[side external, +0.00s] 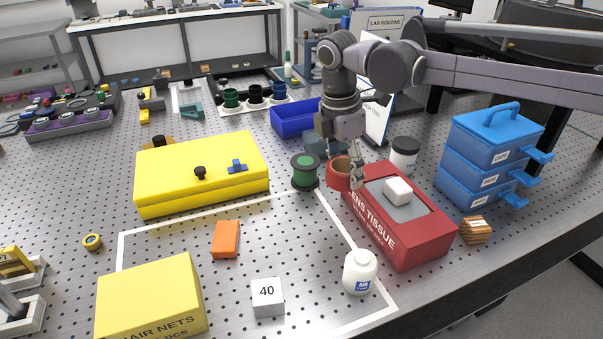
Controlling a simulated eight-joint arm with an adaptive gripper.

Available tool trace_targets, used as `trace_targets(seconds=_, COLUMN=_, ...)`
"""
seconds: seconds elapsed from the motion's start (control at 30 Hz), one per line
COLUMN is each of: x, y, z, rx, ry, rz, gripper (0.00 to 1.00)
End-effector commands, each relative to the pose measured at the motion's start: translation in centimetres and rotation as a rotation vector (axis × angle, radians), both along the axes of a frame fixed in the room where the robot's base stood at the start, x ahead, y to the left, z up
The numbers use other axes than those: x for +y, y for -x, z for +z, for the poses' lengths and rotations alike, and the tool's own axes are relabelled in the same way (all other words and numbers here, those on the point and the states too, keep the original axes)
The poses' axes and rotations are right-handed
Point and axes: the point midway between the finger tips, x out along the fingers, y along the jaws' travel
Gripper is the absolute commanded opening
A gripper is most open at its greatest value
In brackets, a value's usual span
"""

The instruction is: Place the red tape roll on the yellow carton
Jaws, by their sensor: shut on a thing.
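The red tape roll (336,181) is in the grip of my gripper (353,173), near the middle of the side external view. The fingers are shut on the right side of its ring, and its open top faces up. It appears just behind the red lens tissue box's left corner; its height above the bench is hard to tell. The yellow carton (150,291), printed with hair nets lettering, stands at the front left, well away from my gripper. Its top is flat and bare.
The red lens tissue box (407,244) and green spool (305,172) flank the roll. A yellow case (200,187) lies behind the carton. An orange block (226,239), white cube (267,297) and white bottle (360,273) stand nearby. Blue drawers (487,158) are at right.

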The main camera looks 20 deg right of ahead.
Motion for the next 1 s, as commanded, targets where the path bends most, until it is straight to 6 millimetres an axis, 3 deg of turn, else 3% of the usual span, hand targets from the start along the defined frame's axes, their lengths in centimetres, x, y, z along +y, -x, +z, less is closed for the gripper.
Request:
trace_targets(seconds=0.13, x=-0.5, y=0.1, z=0.7, rx=0.000, ry=-0.001, rz=0.026, gripper=0.33)
trace_targets(seconds=0.27, x=1.5, y=0.3, z=1.6, rx=0.003, ry=-0.008, rz=0.156, gripper=0.33)
trace_targets(seconds=0.47, x=8.0, y=1.6, z=3.7, rx=0.006, ry=-0.019, rz=0.557, gripper=0.33)
trace_targets(seconds=0.7, x=16.0, y=4.8, z=6.4, rx=0.006, ry=-0.019, rz=1.076, gripper=0.33)
trace_targets(seconds=0.83, x=19.1, y=6.5, z=7.5, rx=0.002, ry=-0.013, rz=1.292, gripper=0.33)
trace_targets(seconds=1.0, x=21.3, y=7.9, z=8.3, rx=-0.002, ry=-0.005, rz=1.460, gripper=0.33)
